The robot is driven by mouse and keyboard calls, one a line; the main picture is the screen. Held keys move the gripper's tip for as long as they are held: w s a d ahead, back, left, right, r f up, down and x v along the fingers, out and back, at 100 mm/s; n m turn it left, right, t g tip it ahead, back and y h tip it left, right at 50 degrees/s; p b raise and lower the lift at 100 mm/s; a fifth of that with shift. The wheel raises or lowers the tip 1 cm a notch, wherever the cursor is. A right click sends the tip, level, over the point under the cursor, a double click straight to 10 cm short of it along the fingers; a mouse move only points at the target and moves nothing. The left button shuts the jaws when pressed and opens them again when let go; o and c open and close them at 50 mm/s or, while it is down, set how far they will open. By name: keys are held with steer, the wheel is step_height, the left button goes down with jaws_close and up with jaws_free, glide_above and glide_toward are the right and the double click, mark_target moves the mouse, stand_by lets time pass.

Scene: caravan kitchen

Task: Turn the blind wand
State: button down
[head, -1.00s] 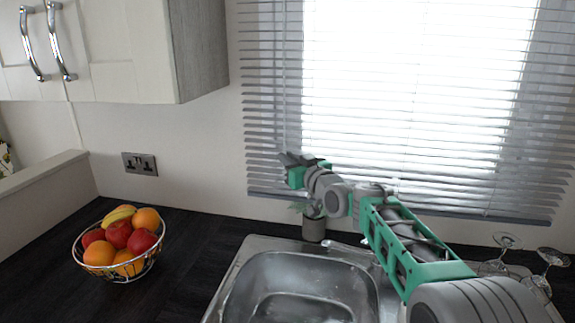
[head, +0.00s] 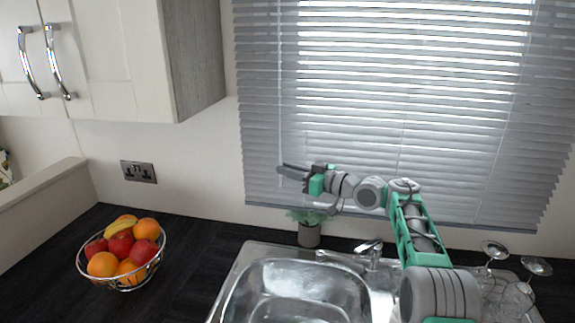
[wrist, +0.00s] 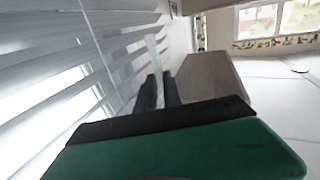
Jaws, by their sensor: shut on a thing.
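The window blind (head: 400,110) hangs over the window, its slats tilted, with strips of light between them. The thin, pale blind wand (wrist: 152,48) rises from between my gripper's fingertips in the wrist view. In the head view it is only a faint vertical line near the blind's left side. My gripper (head: 283,170) is at the lower left of the blind, its dark fingers pointing left. In the wrist view my gripper (wrist: 158,85) is shut on the wand, close beside the slats. The fingers hide the part of the wand that they grip.
A potted plant (head: 309,233) stands below my gripper, behind the sink (head: 255,275) and left of the tap (head: 371,250). Glasses (head: 495,250) stand at the right. A fruit basket (head: 135,283) is at the left, under a wall cupboard (head: 120,60).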

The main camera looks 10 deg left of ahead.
stand_by(0.4)
steer(key=c, duration=1.5)
jaws_free()
steer(key=shift+b, duration=0.3)
